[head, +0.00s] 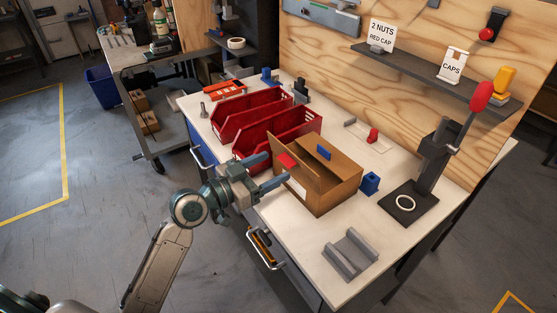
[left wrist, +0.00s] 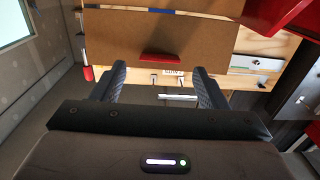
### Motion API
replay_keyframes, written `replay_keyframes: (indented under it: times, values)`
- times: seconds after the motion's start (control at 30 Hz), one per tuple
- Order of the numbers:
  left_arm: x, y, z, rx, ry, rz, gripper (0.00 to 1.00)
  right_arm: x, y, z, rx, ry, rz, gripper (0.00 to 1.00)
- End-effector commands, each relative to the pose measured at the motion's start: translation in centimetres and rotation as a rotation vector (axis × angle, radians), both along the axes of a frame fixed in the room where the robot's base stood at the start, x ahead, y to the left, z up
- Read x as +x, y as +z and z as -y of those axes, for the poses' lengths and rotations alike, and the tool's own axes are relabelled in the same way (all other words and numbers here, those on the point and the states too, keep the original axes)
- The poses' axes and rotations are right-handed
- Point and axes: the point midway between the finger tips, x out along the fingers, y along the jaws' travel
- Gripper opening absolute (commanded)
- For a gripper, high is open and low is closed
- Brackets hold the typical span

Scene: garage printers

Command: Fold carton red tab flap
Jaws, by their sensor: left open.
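The brown cardboard carton (head: 335,188) stands on the white workbench, its top at least partly open. A flap with a red tab (head: 287,160) is on the side towards my left gripper, and a blue tab (head: 323,152) shows on the far side. My left gripper (head: 270,171) is open beside the red-tab side, fingers pointing at it. In the left wrist view, the brown flap (left wrist: 185,38) with the red tab (left wrist: 160,57) lies ahead, centred between the open fingers (left wrist: 160,82). Nothing is between the fingers. My right gripper is not in view.
Red bins (head: 262,118) stand close behind the carton. A blue block (head: 370,183), a grey bracket (head: 350,256) and a red-handled press (head: 432,160) are to the right. The bench front (head: 300,262) is mostly clear. A shelf (head: 430,78) hangs on the wooden backboard.

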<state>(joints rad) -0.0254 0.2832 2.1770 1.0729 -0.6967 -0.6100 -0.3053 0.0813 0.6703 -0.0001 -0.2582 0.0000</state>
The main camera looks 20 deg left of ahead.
Motion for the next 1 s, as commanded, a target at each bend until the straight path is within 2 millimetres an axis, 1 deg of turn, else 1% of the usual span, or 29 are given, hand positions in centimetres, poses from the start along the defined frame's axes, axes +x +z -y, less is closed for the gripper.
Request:
replay_keyframes:
  times: [0.03,0.1,0.3,0.63,0.67,0.7,0.87,0.9,0.97,1.0]
  values:
    - [0.5,0.3,0.4,-0.006,0.0,0.0,0.67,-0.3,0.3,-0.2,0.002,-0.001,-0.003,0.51]
    - [1.2,0.2,0.9,-0.005,0.001,0.0,0.67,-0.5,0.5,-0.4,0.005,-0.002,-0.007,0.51]
    - [2.3,0.1,1.7,-0.002,0.0,0.0,0.67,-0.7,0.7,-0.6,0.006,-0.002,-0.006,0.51]
    - [2.5,0.0,1.9,-0.001,0.0,-0.001,0.67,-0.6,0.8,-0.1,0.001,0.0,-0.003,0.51]
    - [2.5,0.0,1.8,-0.001,0.0,-0.001,0.65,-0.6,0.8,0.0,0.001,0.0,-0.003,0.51]
    - [2.5,0.0,1.8,-0.001,0.0,-0.001,0.57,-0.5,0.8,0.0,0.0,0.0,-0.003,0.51]
    - [2.5,0.0,1.8,-0.001,0.0,-0.001,0.26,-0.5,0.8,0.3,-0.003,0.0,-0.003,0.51]
    - [2.5,0.0,1.8,-0.001,0.0,-0.001,0.18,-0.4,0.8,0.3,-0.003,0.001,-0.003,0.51]
    - [2.5,0.0,1.8,-0.001,0.0,-0.001,0.06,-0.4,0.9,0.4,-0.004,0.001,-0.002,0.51]
    - [2.5,0.0,1.8,-0.001,0.0,-0.001,0.04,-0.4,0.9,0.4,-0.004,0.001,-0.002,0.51]
